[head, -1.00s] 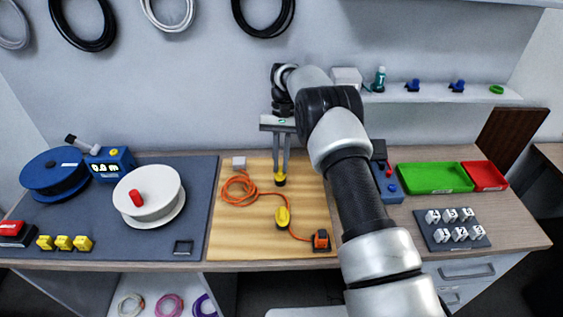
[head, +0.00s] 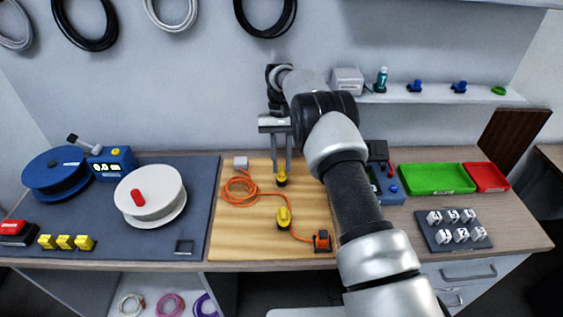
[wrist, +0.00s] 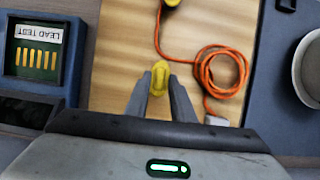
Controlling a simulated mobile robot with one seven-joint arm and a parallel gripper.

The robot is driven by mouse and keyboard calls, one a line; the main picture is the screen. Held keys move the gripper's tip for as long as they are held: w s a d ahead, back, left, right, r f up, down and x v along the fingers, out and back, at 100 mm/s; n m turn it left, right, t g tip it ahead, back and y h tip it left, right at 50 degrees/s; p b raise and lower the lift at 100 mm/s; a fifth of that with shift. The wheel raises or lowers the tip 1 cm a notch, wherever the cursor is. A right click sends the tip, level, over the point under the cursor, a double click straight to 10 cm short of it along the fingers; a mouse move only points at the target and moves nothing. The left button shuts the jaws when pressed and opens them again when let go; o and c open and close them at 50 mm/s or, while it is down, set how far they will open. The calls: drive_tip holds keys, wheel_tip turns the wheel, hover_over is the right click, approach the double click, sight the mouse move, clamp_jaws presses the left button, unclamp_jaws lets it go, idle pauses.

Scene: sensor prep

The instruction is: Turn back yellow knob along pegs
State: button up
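On the wooden board (head: 235,240) two yellow knobs stand one behind the other. My gripper (head: 281,173) points straight down over the rear yellow knob (head: 281,181). In the wrist view this knob (wrist: 159,76) sits between my two fingertips (wrist: 159,88). The fingers appear closed on its sides, with no clear gap. The front yellow knob (head: 283,219) stands nearer the board's front edge, and part of it shows at the top of the wrist view (wrist: 170,3). An orange cable (head: 240,199) lies coiled left of the knobs and runs past the front one to an orange-black block (head: 322,241).
A grey-white block (head: 240,163) is at the cable's rear end. A blue test box (head: 385,185) stands right of the board, partly behind my arm. A white reel (head: 150,192) stands left on a dark mat (head: 110,250). Green (head: 435,178) and red (head: 487,177) trays are at right.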

drive_tip(key=shift+o, duration=0.7)
wheel_tip(320, 180, up, 10)
idle(0.4)
wheel_tip(320, 180, up, 13)
drive_tip(key=t, duration=0.2)
hover_over(281, 167)
drive_tip(key=s+d, duration=0.3)
drive_tip(key=s+d+r+t+p, duration=0.2)
drive_tip(key=s+d+r+t, duration=0.15)
drive_tip(key=s+r, duration=0.4)
drive_tip(key=s+d+r+t, duration=0.1)
drive_tip(key=s+d+r, duration=0.1)
drive_tip(key=s, duration=0.5)
drive_tip(key=s+d+r+t, duration=0.1)
drive_tip(key=s+d+r, duration=0.1)
drive_tip(key=s, duration=0.4)
drive_tip(key=s+d+f+t, duration=0.1)
drive_tip(key=s+f, duration=0.3)
drive_tip(key=s, duration=0.6)
drive_tip(key=shift+d+f+t+p, duration=0.35)
drive_tip(key=shift+t+p, duration=0.1)
drive_tip(key=shift+t, duration=0.3)
